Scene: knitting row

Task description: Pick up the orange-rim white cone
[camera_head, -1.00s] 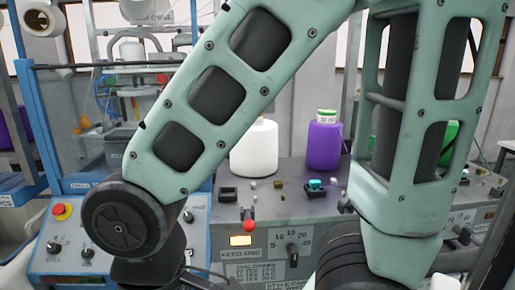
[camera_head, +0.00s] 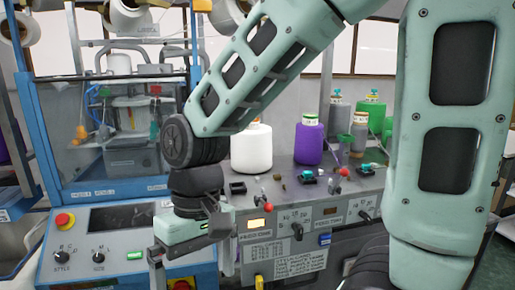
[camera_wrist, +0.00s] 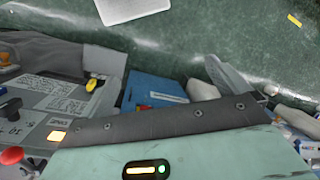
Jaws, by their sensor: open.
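A white cone (camera_head: 251,150) stands upright on the grey console in the head view.
A purple cone (camera_head: 308,143) stands right of the white one, with grey and green cones (camera_head: 372,112) behind. Red-knobbed levers (camera_head: 268,206) rise from the grey console (camera_head: 310,205). A blue-framed machine (camera_head: 115,130) stands left. A blue box (camera_wrist: 152,92) lies below in the wrist view.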

